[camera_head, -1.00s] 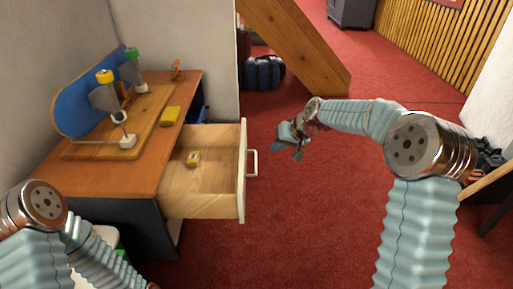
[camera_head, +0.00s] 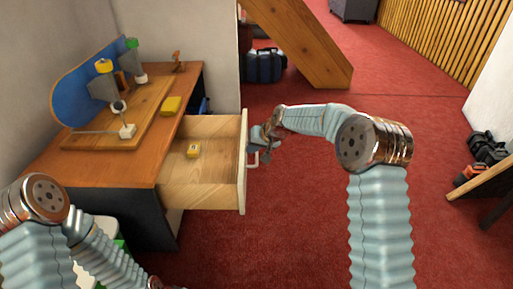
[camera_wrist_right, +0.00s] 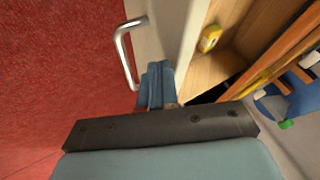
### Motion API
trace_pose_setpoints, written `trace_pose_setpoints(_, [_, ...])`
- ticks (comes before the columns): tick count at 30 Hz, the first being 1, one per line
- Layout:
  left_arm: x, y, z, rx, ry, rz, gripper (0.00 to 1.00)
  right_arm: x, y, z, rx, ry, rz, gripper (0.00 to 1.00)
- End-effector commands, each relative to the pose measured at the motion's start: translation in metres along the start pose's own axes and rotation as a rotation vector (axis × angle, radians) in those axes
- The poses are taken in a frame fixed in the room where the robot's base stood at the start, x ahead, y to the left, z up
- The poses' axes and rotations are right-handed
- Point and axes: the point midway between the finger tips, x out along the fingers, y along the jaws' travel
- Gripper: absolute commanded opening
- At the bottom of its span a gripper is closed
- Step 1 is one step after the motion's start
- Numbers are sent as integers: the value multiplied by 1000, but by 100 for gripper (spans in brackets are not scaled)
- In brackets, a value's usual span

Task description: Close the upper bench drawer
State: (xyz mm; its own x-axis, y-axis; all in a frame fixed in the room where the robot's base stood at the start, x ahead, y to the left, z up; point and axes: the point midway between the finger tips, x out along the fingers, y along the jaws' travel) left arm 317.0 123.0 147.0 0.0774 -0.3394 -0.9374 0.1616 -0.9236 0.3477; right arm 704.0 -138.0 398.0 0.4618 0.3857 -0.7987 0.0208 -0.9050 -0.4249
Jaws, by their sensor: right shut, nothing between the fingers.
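The upper bench drawer (camera_head: 241,185) is pulled out to the right of the wooden bench (camera_head: 110,165). Its pale front has a metal handle (camera_head: 254,157), which also shows in the right wrist view (camera_wrist_right: 125,55). My right gripper (camera_head: 259,143) is shut and empty, close beside the drawer front at the handle. In the right wrist view its blue fingers (camera_wrist_right: 155,86) are near the drawer front, next to the handle; I cannot tell whether they touch. My left arm comes in at the lower left, with its gripper out of view.
A small yellow object (camera_head: 193,150) lies inside the drawer. On the bench top are a wooden board (camera_head: 100,130), a blue panel (camera_head: 75,92) and a yellow block (camera_head: 171,105). A wooden beam (camera_head: 295,45) slants behind.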

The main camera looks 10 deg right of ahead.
Motion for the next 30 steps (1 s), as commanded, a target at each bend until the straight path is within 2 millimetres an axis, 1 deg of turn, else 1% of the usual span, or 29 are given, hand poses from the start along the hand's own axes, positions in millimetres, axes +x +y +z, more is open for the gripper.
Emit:
trace_pose_setpoints(8, [-1,0,0,0,0,0,78,0,-2,0,0,0,0,0])
trace_pose_setpoints(11, [-3,1,0,0,-1,0,78,3,-7,0,-1,-1,-1,0])
trace_pose_setpoints(14, [-7,3,0,0,-2,0,78,8,-19,0,-2,-3,-2,0])
trace_pose_setpoints(17, [-13,5,0,1,-3,0,78,16,-35,0,-3,-2,-2,0])
trace_pose_setpoints(20, [-21,8,1,1,-5,0,78,26,-56,0,-5,-4,-2,0])
trace_pose_setpoints(30, [-45,16,0,1,-5,-2,78,67,-137,3,-5,-2,-2,0])
